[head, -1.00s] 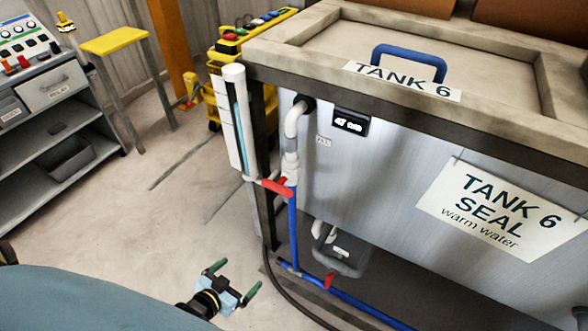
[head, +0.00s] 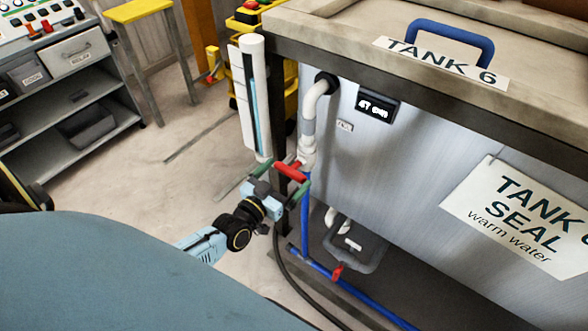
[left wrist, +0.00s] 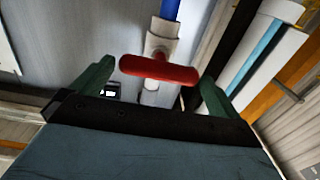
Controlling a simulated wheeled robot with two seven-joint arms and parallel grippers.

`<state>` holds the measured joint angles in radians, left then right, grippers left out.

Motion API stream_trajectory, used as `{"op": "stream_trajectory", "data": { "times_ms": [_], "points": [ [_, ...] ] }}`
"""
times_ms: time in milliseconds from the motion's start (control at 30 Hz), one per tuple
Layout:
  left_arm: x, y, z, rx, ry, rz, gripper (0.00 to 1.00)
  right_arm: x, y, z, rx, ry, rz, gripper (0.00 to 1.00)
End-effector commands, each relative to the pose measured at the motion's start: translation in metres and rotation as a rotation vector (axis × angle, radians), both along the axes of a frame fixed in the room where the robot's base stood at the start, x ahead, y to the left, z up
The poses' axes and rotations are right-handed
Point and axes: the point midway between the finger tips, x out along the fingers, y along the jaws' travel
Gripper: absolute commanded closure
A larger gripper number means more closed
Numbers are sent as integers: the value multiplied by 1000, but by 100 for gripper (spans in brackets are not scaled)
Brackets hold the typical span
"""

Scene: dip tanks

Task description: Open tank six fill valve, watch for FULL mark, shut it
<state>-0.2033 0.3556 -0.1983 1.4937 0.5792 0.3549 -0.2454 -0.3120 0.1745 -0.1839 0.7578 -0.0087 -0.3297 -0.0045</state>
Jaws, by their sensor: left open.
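The tank 6 body (head: 420,150) carries a white pipe with a red T-handle valve (head: 291,172) at its left corner, above a blue pipe. My left gripper (head: 286,175) is open, with its green fingers at either side of the red handle. In the left wrist view the red handle (left wrist: 160,70) lies crosswise between the open fingers (left wrist: 156,76); I cannot tell if they touch it. A white level gauge (head: 247,110) with a blue column stands left of the valve. No FULL mark is readable. My right gripper is not in view.
A second red handle (head: 338,272) sits low on the blue floor pipe (head: 378,305). A black hose (head: 290,275) runs below my left gripper. A grey container (head: 352,248) is under the tank. A dark display (head: 376,105) is on the tank front.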

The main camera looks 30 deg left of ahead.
Motion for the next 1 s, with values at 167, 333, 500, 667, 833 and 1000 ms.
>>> {"op": "stream_trajectory", "data": {
  "times_ms": [167, 333, 500, 667, 833, 1000],
  "points": [
    [29, -2, -2, 1, 0, 0, 0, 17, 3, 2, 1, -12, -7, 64],
    [41, -3, -1, 0, 2, 0, 0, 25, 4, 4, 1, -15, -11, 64],
    [43, -4, -1, 0, 3, 0, 0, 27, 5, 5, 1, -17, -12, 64],
    [42, -4, -1, 0, 2, 0, 3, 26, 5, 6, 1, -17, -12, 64],
    [42, -4, -1, 0, 2, 0, 25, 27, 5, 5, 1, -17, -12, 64],
    [42, -3, -1, -2, 2, 0, 32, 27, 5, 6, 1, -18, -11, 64]
  ]
}}
